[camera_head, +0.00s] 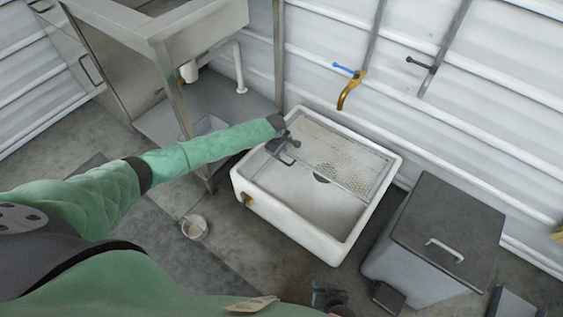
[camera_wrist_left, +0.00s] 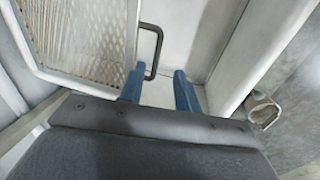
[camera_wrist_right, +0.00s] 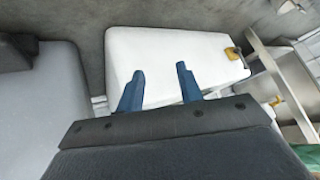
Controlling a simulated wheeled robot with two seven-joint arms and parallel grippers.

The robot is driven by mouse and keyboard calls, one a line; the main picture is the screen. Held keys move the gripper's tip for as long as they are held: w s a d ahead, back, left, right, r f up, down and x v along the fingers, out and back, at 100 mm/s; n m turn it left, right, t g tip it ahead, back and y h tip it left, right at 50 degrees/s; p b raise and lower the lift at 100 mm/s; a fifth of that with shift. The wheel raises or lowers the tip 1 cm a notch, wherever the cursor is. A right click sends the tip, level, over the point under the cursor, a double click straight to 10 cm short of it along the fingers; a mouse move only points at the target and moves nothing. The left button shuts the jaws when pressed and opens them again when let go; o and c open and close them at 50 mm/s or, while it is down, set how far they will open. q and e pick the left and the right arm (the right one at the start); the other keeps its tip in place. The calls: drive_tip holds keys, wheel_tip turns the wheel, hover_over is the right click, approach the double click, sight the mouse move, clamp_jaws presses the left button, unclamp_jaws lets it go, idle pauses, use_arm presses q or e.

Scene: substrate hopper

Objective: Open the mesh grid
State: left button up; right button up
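The mesh grid (camera_head: 345,160) lies over the far part of the white basin (camera_head: 290,232) in the head view. Its perforated panel (camera_wrist_left: 85,30) and dark bent handle (camera_wrist_left: 158,45) show in the left wrist view. My left gripper (camera_head: 287,142) is at the grid's left edge, close to the handle. Its blue fingers (camera_wrist_left: 158,75) are open; the handle's lower end appears near the left finger, and I cannot tell whether they touch. My right gripper (camera_head: 328,296) is low in the head view, in front of the basin. Its fingers (camera_wrist_right: 160,72) are open and empty, pointing towards the basin's outer wall.
A grey lidded bin (camera_head: 445,230) stands right of the basin. A metal sink (camera_head: 200,35) stands at the back left. A small cup (camera_head: 195,227) is on the floor left of the basin.

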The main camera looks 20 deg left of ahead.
sight(282, 161)
use_arm(q)
drive_tip(key=f, duration=0.2)
drive_tip(key=w+f, duration=0.1)
drive_tip(key=f+b, duration=0.1)
drive_tip(key=f, duration=0.1)
drive_tip(key=shift+w+a+f, duration=0.25)
drive_tip(key=shift+w+f, duration=0.05)
drive_tip(key=shift+w, duration=0.05)
drive_tip(key=shift+w+f+b, duration=0.2)
drive_tip(key=shift+f+b, duration=0.1)
drive_tip(key=shift+f, duration=0.8)
use_arm(e)
drive_tip(key=shift+w+a+r+t, duration=0.2)
drive_tip(key=shift+w+t, duration=0.1)
drive_tip(key=shift+w, duration=0.35)
drive_tip(key=shift+w+a+r+t, duration=0.15)
drive_tip(key=shift+w+t, duration=0.15)
drive_tip(key=shift+w, duration=0.35)
drive_tip(key=shift+d, duration=0.1)
use_arm(q)
drive_tip(key=shift+d, duration=0.1)
clamp_jaws()
